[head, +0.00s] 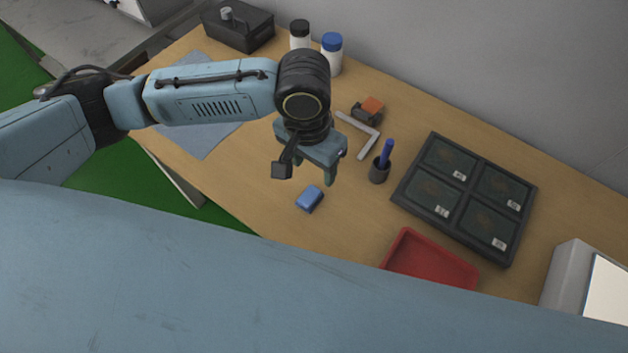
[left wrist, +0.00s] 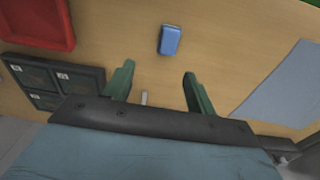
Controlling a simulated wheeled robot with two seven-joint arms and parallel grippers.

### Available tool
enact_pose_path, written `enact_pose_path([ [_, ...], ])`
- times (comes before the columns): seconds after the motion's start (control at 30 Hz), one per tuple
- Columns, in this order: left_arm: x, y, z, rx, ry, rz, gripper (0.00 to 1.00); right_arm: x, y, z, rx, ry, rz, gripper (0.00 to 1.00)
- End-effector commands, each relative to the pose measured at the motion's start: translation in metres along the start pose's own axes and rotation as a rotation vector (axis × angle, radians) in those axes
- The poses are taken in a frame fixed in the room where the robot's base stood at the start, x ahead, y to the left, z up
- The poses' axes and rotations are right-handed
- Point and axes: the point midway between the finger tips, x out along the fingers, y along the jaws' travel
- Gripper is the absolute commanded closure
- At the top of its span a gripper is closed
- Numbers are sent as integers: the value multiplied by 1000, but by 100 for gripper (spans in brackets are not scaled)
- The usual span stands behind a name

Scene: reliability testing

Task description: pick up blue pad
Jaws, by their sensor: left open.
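The blue pad (head: 309,199) is a small blue block lying on the wooden table, near its front edge in the head view. In the left wrist view the blue pad (left wrist: 170,40) lies beyond the fingertips, roughly between their lines. My left gripper (head: 328,178) is above the table, up and slightly right of the pad in the head view. Its two green fingers (left wrist: 158,68) are apart with nothing between them. The pad is not touched. My right gripper is not in view.
A red tray (head: 430,262) and a black four-section case (head: 465,196) stand to the right. A dark cup with a blue marker (head: 380,168), an L-shaped grey piece (head: 360,133) and an orange-black item (head: 369,109) are near the gripper. Two bottles (head: 331,54) stand behind. A grey mat (head: 205,135) lies left.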

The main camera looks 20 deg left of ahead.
Motion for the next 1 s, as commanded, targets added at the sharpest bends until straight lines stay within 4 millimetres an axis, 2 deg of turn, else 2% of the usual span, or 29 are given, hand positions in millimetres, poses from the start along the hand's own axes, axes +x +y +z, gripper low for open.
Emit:
enact_pose_path([
  [0.03,-3,-7,1,-11,-12,-23,44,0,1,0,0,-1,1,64],
  [0.17,-1,-15,4,-31,-36,-49,44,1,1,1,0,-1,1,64],
  [0.5,59,-18,7,-33,-38,-50,44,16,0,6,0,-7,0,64],
  [0.77,80,-17,8,-30,-37,-49,44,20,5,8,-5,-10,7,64],
  [1.0,115,-15,12,-30,-38,-50,44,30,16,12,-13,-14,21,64],
])
